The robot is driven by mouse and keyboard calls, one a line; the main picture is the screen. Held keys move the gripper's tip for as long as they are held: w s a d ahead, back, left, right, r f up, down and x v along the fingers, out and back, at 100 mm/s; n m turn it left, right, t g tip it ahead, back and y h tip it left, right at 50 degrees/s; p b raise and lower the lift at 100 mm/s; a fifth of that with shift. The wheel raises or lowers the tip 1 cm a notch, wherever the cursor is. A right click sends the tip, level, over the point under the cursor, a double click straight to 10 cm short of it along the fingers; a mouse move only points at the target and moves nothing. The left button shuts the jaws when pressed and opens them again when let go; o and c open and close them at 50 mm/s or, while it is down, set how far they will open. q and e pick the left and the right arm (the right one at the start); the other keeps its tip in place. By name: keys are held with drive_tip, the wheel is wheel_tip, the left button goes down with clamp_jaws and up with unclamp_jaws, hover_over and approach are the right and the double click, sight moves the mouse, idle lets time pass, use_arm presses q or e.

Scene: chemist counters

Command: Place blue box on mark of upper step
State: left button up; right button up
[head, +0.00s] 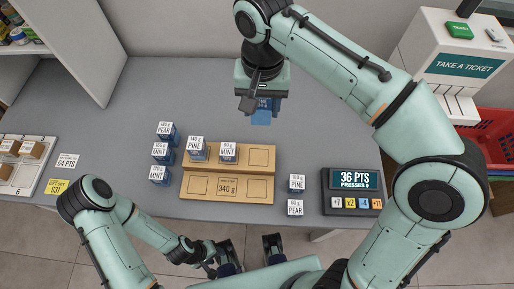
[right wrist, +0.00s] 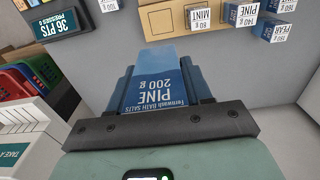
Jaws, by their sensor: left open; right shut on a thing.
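My right gripper (head: 262,92) is shut on a blue box (head: 262,116) labelled PINE 200 g, held behind the stepped wooden stand. This box (right wrist: 152,88) fills the middle of the right wrist view between the fingers. The stand (head: 228,198) has two steps with outlined marks. On its upper step, a PINE 140 g box (head: 196,154) is at the left and a MINT 80 g box (head: 228,157) in the middle; the right mark (head: 259,158) is bare. The lower step is empty and carries "340 g". My left gripper (head: 250,254) is open and empty at the counter's front.
Several blue boxes stand left of the stand, among them a PEAR box (head: 166,134). PINE (head: 297,187) and PEAR (head: 295,211) boxes stand right of it, beside a points display (head: 352,190). A ticket machine (head: 462,68) and red basket (head: 490,130) are at right. The back counter is clear.

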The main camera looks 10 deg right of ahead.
drive_tip(key=shift+s+a+r, duration=0.1)
drive_tip(key=shift+a, duration=0.15)
drive_tip(key=shift+f, duration=0.2)
wheel_tip(320, 180, down, 15)
drive_tip(key=b, duration=0.3)
drive_tip(key=shift+s+r+b, duration=0.1)
drive_tip(key=shift+b, duration=0.25)
drive_tip(key=shift+f+b, duration=0.45)
drive_tip(key=shift+f, duration=1.9)
drive_tip(key=shift+f, duration=0.2)
drive_tip(key=o, duration=1.2)
drive_tip(key=shift+r, duration=0.15)
